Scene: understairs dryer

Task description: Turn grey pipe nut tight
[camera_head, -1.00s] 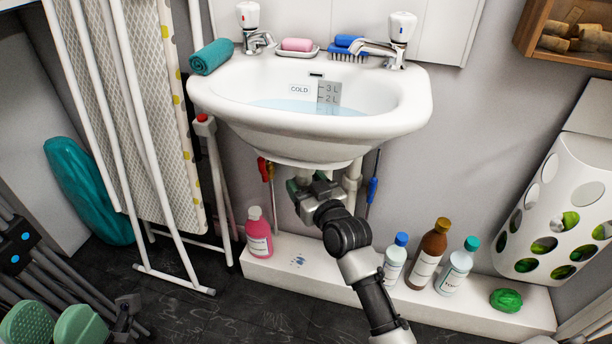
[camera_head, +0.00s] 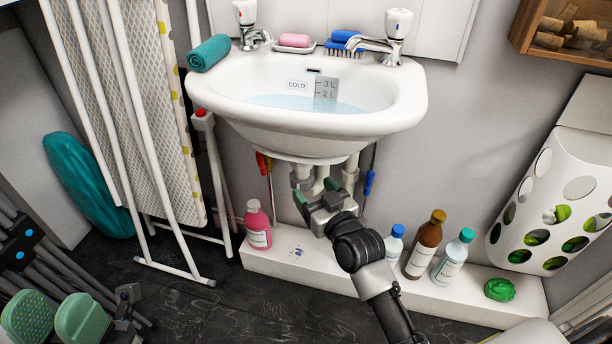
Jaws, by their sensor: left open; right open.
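The washbasin (camera_head: 300,135) is on the back wall with its white pipework (camera_head: 349,172) below. A grey pipe nut (camera_head: 301,178) shows on the left pipe under the bowl. My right gripper (camera_head: 316,193) reaches in from the lower right and is open, just below and in front of the pipes. Its fingers partly hide the pipework, and I cannot tell whether they touch the nut. My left gripper (camera_head: 53,312) is open and empty at the bottom left corner, far from the basin, with its green finger pads showing.
A pink bottle (camera_head: 257,226) stands on the white ledge left of my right gripper. A brown bottle (camera_head: 424,245) and two others stand to its right. Red-handled and blue-handled tools (camera_head: 369,183) hang beside the pipes. A folded drying rack (camera_head: 160,170) stands at left.

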